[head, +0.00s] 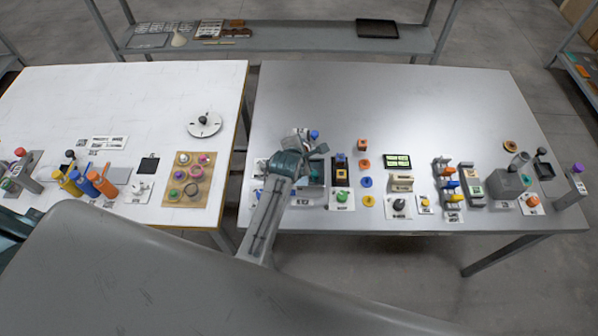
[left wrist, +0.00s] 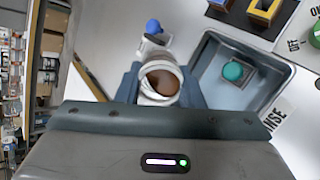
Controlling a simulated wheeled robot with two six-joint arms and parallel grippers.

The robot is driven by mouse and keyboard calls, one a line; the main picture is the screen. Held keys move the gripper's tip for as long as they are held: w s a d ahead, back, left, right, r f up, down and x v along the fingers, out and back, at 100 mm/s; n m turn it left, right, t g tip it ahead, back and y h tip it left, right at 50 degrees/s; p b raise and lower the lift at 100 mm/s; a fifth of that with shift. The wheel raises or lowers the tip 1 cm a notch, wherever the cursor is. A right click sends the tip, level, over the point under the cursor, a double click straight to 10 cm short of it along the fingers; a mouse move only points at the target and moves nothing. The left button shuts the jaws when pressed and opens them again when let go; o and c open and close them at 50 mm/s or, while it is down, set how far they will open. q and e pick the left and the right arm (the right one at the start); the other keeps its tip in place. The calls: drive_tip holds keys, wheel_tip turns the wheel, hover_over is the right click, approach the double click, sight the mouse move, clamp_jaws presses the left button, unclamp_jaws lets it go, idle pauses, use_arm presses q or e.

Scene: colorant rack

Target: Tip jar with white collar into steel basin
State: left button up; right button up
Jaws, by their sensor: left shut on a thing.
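My left gripper (head: 302,150) is over the near-left part of the right-hand steel table. In the left wrist view its two fingers close around a jar with a white collar (left wrist: 146,98). The jar's round mouth faces the camera, with brown contents inside. The steel basin (left wrist: 203,58) is a shallow grey square tray just right of the jar, with a teal round piece (left wrist: 233,71) inside. The jar is beside the basin, not over its middle. In the head view the arm hides most of the jar and part of the basin. My right gripper is not in view.
A blue knob (left wrist: 153,26) stands just behind the jar. A black unit with yellow and blue frames (head: 340,170) stands right of the basin. Several coloured devices line the table's front. The back of the steel table (head: 400,100) is clear.

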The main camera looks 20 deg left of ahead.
use_arm(q)
drive_tip(key=shift+f+t, duration=0.3)
drive_tip(key=shift+t, duration=0.1)
drive_tip(key=shift+s, duration=0.1)
drive_tip(key=shift+t, duration=0.5)
drive_tip(key=shift+r+t, duration=0.1)
drive_tip(key=shift+t, duration=0.3)
idle(0.7)
drive_tip(key=shift+s+r+t+b, duration=0.1)
drive_tip(key=shift+s+t+b, duration=0.1)
drive_tip(key=shift+t+b, duration=0.85)
idle(0.3)
drive_tip(key=shift+s+b, duration=0.25)
drive_tip(key=shift+b, duration=0.7)
drive_tip(key=shift+s+t+b, duration=0.4)
drive_tip(key=shift+t+b, duration=0.25)
drive_tip(key=shift+b, duration=0.35)
drive_tip(key=shift+r, duration=0.2)
